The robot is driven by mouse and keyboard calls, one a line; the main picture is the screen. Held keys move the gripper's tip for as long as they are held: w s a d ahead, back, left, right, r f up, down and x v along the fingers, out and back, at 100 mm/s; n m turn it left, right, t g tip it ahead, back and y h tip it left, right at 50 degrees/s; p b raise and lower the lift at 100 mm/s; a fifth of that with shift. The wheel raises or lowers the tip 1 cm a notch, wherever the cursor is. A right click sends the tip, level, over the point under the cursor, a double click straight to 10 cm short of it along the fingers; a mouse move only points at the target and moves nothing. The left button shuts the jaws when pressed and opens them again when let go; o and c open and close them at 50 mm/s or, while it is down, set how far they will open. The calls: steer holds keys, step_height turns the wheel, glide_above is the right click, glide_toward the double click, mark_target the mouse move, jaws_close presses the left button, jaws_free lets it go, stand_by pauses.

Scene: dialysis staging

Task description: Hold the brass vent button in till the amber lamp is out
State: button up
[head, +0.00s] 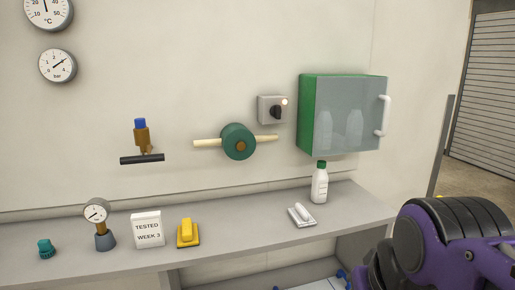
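A green round hub (231,133) with pale bars on both sides is on the wall, with a small brass-brown disc (241,146) at its centre. Left of it is a brass fitting (141,137) with a blue cap and a black crossbar. I cannot tell for sure which brass part is the vent button. A grey switch box (265,103) with a black knob carries a small lamp (285,101) that looks lit, pale with an orange-pink tint. My arm shows at the lower right, away from these; my gripper's fingers are not in view.
A grey shelf (250,222) below holds a gauge (96,213), teal knob (46,249), "TESTED WEEK 3" sign (148,230), yellow block (187,231), white bottle (319,184) and white item (301,215). A green glass-front cabinet (309,112) juts out at right. Wall dials (58,65) hang upper left.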

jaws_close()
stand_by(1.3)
